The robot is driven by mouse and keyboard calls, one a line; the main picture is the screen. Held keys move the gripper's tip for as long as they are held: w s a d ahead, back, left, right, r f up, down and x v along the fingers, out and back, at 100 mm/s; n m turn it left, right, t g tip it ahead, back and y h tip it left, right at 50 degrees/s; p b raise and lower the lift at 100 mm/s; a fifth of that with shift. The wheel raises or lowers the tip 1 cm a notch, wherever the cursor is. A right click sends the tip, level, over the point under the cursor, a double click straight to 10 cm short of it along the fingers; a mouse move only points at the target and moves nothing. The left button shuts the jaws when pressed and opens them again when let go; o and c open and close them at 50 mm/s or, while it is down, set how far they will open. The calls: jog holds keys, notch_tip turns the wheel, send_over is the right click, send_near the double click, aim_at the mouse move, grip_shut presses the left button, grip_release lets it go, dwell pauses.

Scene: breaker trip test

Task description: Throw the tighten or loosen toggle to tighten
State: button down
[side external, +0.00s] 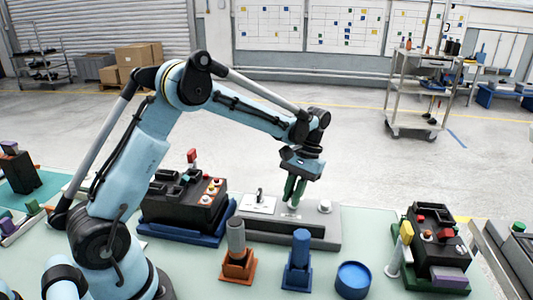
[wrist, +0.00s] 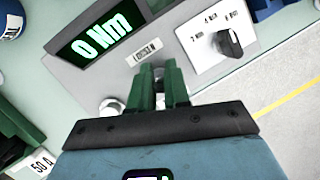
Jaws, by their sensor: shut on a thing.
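The torque tester (side external: 325,236) is a low grey box on the bench in the side view. In the wrist view its grey top (wrist: 120,75) carries a green display reading 0 Nm (wrist: 101,36) and a small label (wrist: 145,50) that appears to read LOOSEN. My gripper (side external: 291,198) points down onto the tester's top, with its green fingers (wrist: 163,80) close together just below that label. It is shut on the tighten or loosen toggle, which is mostly hidden between the fingers, so I cannot tell its throw.
A black selector knob (wrist: 230,43) on a white plate is beside the fingers, and a round metal button (wrist: 112,106) is on their other side. A black battery-like unit (side external: 185,200) stands left of the tester. Orange (side external: 237,262) and blue (side external: 298,268) holders stand in front.

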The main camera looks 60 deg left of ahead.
jog(key=shift+w+d, duration=0.1)
jog(key=shift+w, duration=0.05)
jog(key=c, duration=1.1)
grip_release()
jog(key=shift+c, duration=0.2)
jog(key=v, duration=1.2)
jog(key=shift+o, duration=0.2)
jog(key=shift+w, duration=0.1)
